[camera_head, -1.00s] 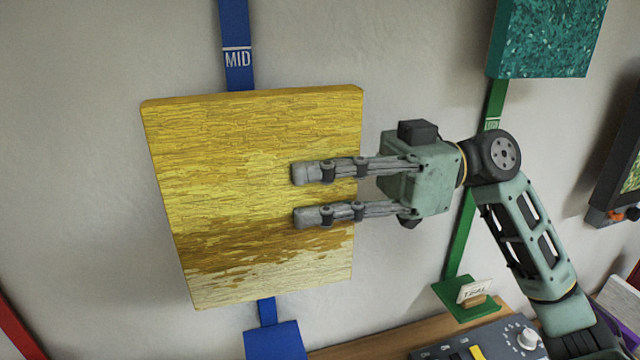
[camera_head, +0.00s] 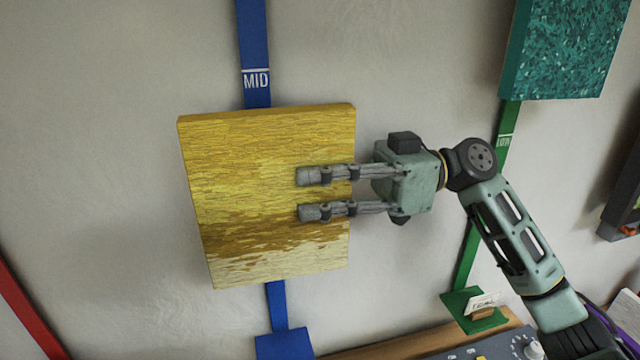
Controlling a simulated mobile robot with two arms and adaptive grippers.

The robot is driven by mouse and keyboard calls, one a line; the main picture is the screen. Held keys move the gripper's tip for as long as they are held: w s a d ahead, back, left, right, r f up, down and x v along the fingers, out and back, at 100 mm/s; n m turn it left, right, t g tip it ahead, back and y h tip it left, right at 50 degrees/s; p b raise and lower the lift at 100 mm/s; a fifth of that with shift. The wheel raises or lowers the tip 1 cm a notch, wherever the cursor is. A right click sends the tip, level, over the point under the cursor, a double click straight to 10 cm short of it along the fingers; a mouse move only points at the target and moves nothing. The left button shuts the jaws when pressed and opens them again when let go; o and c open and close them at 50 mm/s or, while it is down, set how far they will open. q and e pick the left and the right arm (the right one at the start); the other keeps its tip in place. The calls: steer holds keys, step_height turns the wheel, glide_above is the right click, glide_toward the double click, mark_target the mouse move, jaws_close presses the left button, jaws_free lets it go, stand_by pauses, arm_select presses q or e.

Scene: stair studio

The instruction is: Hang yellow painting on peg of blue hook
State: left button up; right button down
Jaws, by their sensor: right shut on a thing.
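The yellow painting (camera_head: 250,190) is a thick square canvas with yellow, ochre and pale bands, slightly tilted in front of the wall. My right gripper (camera_head: 306,195) comes in from the right, with its fingers across the front of the painting's right half, shut on it. The blue hook's strip (camera_head: 254,40), marked MID, runs up the wall above the painting, and its lower part (camera_head: 278,305) and base (camera_head: 284,343) show below. The peg is not visible; the painting covers the middle of the strip. My left gripper is not in view.
A teal painting (camera_head: 565,48) is at the upper right on a green strip (camera_head: 508,135); the green base (camera_head: 474,309) bears a small card. A red strip (camera_head: 28,315) is at the lower left. A wooden surface (camera_head: 400,346) with a control panel is at the bottom right.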

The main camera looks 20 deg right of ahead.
steer(key=shift+w+f, duration=0.25)
steer(key=shift+w, duration=0.45)
steer(key=shift+f+b, duration=0.35)
steer(key=shift+b, duration=0.15)
steer(key=shift+f, duration=0.1)
steer(key=c, duration=1.5)
jaws_free()
steer(key=shift+o, duration=0.2)
